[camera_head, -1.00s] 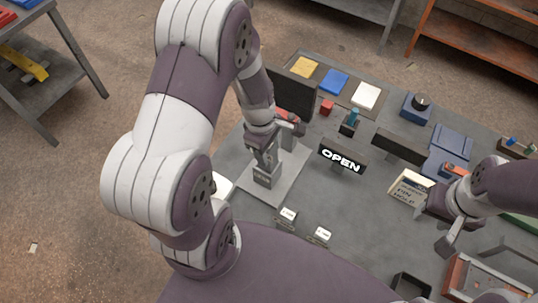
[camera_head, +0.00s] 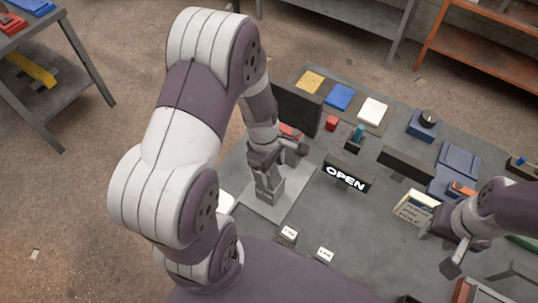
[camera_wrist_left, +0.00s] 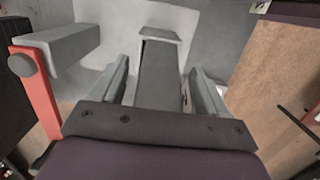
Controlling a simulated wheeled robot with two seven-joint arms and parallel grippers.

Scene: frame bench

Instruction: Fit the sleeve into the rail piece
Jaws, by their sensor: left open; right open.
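My left gripper (camera_head: 268,178) is open above a light grey plate (camera_head: 287,205) at the left of the bench. A grey upright piece (camera_head: 270,193) stands on this plate under the gripper. In the left wrist view, a grey bar with a wider end (camera_wrist_left: 160,65) lies between the open fingers, with gaps showing on both sides. I cannot tell which grey part is the sleeve and which is the rail piece. My right gripper (camera_head: 450,252) is open and empty over the right of the bench.
A dark panel (camera_head: 296,108) stands behind the left arm. An OPEN sign (camera_head: 347,177) stands right of the plate. An orange-red bar with a grey block (camera_wrist_left: 35,95) is close left in the wrist view. Bench surface (camera_head: 365,225) is clear in the middle.

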